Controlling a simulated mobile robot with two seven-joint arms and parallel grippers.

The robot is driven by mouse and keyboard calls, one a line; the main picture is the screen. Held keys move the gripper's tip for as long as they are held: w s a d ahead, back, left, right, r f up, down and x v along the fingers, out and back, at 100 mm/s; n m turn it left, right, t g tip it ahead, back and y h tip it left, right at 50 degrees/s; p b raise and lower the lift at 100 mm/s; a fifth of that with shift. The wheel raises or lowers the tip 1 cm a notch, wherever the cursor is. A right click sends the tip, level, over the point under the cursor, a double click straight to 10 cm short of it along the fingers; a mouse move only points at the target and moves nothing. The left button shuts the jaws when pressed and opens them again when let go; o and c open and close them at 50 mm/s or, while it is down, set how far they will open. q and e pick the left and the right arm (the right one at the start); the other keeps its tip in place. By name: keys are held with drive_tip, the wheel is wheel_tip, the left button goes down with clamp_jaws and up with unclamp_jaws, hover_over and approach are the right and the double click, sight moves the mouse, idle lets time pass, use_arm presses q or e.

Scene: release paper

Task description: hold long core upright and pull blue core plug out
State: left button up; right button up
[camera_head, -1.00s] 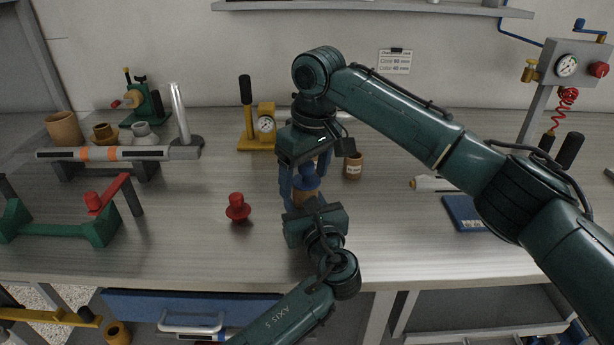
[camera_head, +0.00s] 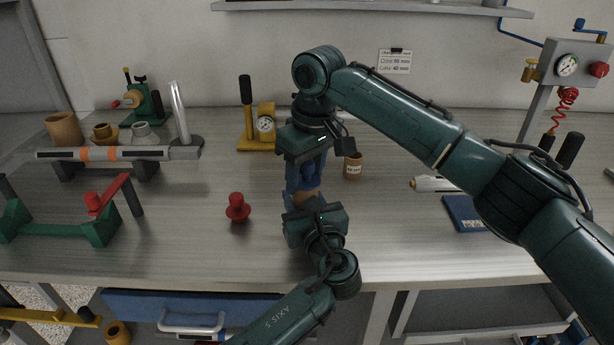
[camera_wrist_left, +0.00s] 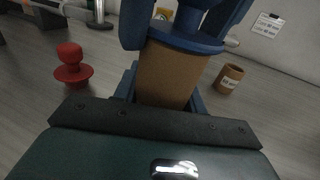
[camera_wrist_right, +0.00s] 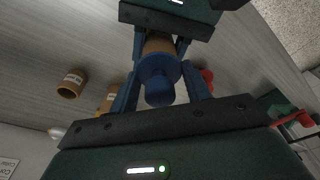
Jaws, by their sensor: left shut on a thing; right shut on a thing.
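The brown long core (camera_wrist_left: 165,75) stands upright in the left wrist view. My left gripper (camera_wrist_left: 160,92) is shut on its sides, near the table's front. The blue core plug (camera_wrist_right: 160,84) sits at the core's top, its wide flange (camera_wrist_left: 185,40) at the rim. In the head view the fingers hide most of the plug, and only a little of the core (camera_head: 308,194) shows between the grippers.
A red plug (camera_head: 238,208) stands left of the grippers. A short labelled brown core (camera_head: 353,166) stands just behind right. A blue pad (camera_head: 465,213) lies to the right, below my right arm.

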drive_tip(key=shift+a+r, duration=0.1)
drive_tip(key=shift+r, duration=2.1)
use_arm(q)
drive_tip(key=o, duration=1.1)
